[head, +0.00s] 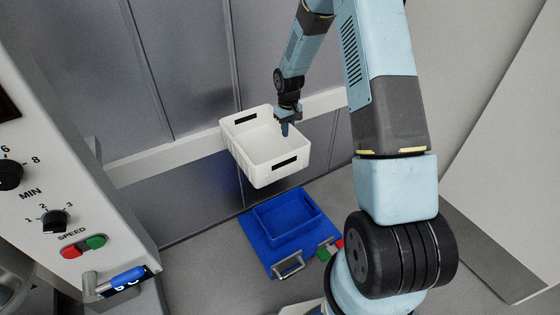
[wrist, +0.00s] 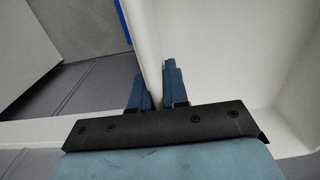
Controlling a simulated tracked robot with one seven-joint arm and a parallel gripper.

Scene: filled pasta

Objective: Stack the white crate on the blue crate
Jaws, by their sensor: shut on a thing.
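The white crate (head: 262,172) is in the air, upright with a slight tilt in the picture, its open top showing an empty inside. My gripper (head: 285,130) is at its right rim. In the wrist view, the two blue fingers of my gripper (wrist: 157,88) sit on either side of the crate's white wall (wrist: 152,50), shut on it. The blue crate (head: 266,246) is low on the floor, below and a little right of the white crate in the head view. The white crate hides none of its front part. A blue edge shows at the top of the wrist view (wrist: 124,22).
A machine panel with knobs (head: 55,220) and buttons stands at the left. A grey metal handle (head: 288,266) lies at the blue crate's near side. Small green and red pieces (head: 324,254) are to its right. A metal-panelled wall (head: 185,70) with a white rail is behind.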

